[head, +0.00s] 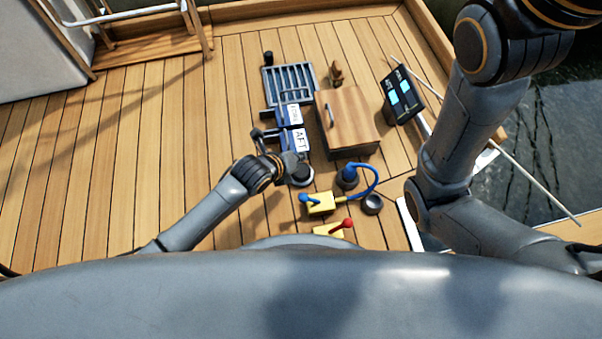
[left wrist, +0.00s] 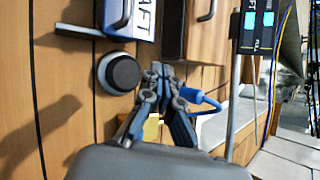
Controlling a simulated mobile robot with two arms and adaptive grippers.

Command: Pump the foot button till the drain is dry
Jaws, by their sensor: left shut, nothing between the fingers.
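The foot button (head: 302,177) is a black dome in a pale grey ring on the deck. In the left wrist view, the button (left wrist: 121,74) shows in full, left of my fingers. My left gripper (head: 285,164) is shut and empty, close beside the button in the head view. The left gripper (left wrist: 164,72) also shows in the left wrist view. I cannot tell its height above the deck. The drain grate (head: 289,83) lies farther back; whether water stands in it is too small to tell. My right arm rises at the right, its gripper out of view.
A blue AFT-marked case (head: 293,141) stands behind the button. A wooden box (head: 348,116) and a display panel (head: 402,95) are to its right. Yellow blocks with a blue lever (head: 319,203) and a red lever (head: 331,229) are nearer. Open deck lies left.

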